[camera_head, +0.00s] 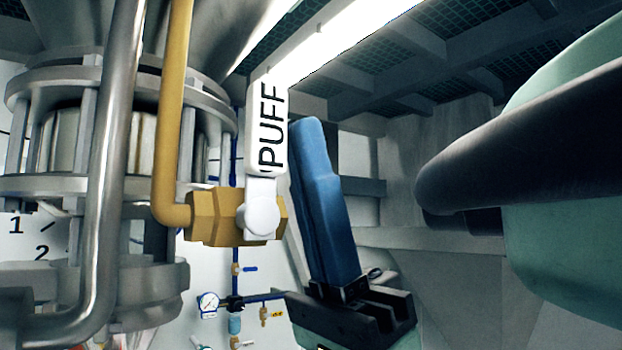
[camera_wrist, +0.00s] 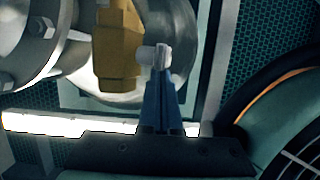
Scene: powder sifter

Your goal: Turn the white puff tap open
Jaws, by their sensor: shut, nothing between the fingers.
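The white tap handle marked PUFF (camera_head: 268,125) stands upright in the head view. Its round white pivot (camera_head: 262,216) sits on the brass valve body (camera_head: 212,217). My gripper (camera_head: 307,125) has blue fingers pressed together, pointing up just right of the handle, with their tips beside the lettering. I cannot tell whether they touch it. In the wrist view the white handle's end (camera_wrist: 154,57) shows at the tips of my gripper (camera_wrist: 161,80), and the brass body (camera_wrist: 117,50) is at upper left. The fingers hide part of the handle there.
A yellow pipe (camera_head: 172,110) rises from the valve's left side. A steel pipe (camera_head: 113,150) and flanged vessel (camera_head: 60,185) stand further left. A pressure gauge (camera_head: 208,304) and small blue-handled valves are below. A grey wall and beams lie at right.

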